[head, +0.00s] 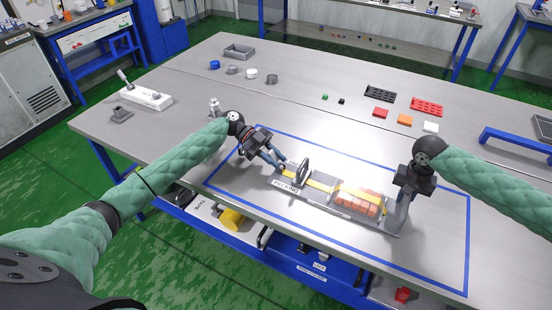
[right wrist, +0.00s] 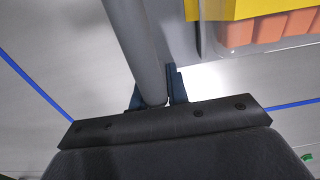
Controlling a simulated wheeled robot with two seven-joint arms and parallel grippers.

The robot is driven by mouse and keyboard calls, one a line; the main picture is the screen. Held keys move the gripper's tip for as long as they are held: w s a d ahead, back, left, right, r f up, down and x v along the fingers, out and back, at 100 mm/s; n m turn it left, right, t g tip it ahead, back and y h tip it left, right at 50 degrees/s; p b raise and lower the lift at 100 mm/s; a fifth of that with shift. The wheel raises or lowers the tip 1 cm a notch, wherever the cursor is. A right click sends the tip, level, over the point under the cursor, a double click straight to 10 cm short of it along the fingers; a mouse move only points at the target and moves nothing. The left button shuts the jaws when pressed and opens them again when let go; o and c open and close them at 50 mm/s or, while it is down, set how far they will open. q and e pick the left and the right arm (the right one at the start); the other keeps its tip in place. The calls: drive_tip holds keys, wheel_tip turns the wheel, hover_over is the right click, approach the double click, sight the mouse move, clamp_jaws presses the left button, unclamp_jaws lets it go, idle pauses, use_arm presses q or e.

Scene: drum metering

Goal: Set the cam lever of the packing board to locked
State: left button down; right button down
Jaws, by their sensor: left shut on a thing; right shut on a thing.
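The grey packing board (head: 318,204) lies inside a blue tape rectangle, with a PACKING label at its left part. The right wrist view shows the bar (right wrist: 134,45) between the fingers (right wrist: 158,95). My left gripper (head: 280,164) is shut on a part at the board's left end, mostly hidden by the fingers.
Red, orange and white blocks and two studded trays (head: 426,106) lie behind the board. Small round caps (head: 251,74) and a grey bin (head: 239,51) stand at the back left. A white box with a lever (head: 147,97) is at the left edge. A blue stand (head: 515,140) is at right.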

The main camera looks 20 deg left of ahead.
idle(0.3)
use_arm(q)
drive_tip(key=c, duration=1.2)
unclamp_jaws()
drive_tip(key=shift+a, duration=0.15)
drive_tip(key=v, duration=1.1)
drive_tip(key=shift+a, duration=0.35)
drive_tip(key=shift+w+r, duration=0.1)
drive_tip(key=shift+w, duration=0.05)
use_arm(e)
drive_tip(key=c, duration=1.3)
unclamp_jaws()
